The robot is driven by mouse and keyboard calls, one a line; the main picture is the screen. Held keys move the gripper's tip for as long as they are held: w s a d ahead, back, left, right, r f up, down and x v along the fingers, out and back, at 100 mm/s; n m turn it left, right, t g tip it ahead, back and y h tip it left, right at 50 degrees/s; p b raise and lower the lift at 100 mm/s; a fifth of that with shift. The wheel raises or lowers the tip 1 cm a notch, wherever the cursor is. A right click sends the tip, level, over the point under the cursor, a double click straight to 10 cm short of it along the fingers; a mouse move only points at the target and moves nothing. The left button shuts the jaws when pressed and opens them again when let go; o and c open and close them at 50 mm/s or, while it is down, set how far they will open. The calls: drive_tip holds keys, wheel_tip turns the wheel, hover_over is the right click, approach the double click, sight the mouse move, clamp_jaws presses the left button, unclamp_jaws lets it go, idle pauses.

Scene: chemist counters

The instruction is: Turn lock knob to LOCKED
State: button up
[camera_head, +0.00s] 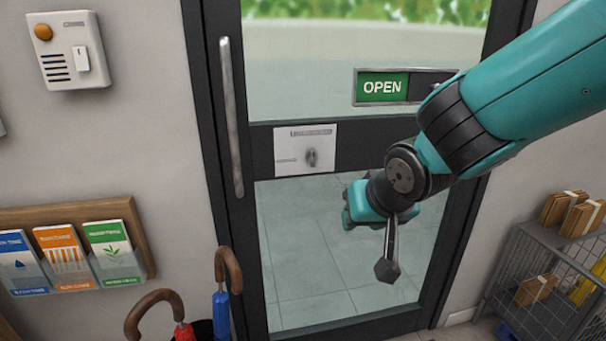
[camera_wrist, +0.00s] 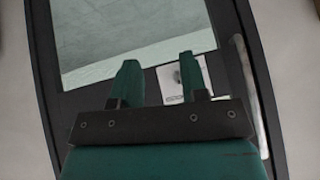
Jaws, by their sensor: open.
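The lock knob (camera_head: 311,157) is a small grey knob on a white plate (camera_head: 296,136) on the door's dark crossbar. It stands roughly upright; the labels on the plate are too small to read. In the wrist view the knob (camera_wrist: 178,76) and plate (camera_wrist: 168,86) show between and beyond my fingers, nearer the right finger, which hides part of the plate. My gripper (camera_wrist: 158,72) is open and empty, apart from the knob. In the head view my gripper (camera_head: 362,204) is to the right of and below the plate, with its fingertips mostly hidden.
The glass door has a long vertical handle (camera_head: 232,117) left of the plate and an OPEN sign (camera_head: 382,87) above right. A wall intercom (camera_head: 68,50), leaflet rack (camera_head: 142,240), umbrellas (camera_head: 228,268) and a wire basket (camera_head: 550,280) stand around the door.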

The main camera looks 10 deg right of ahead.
drive_tip(key=w+d+f+m+t+h+b, duration=0.25)
drive_tip(key=w+f+t, duration=0.2)
drive_tip(key=w, duration=0.45)
drive_tip(key=n+t+y+b, duration=0.2)
drive_tip(key=n+t+b, duration=0.15)
drive_tip(key=t, duration=0.25)
approach(313, 158)
drive_tip(key=w+p, duration=0.9)
drive_tip(key=shift+w+f, duration=0.1)
drive_tip(key=shift+w, duration=0.5)
clamp_jaws()
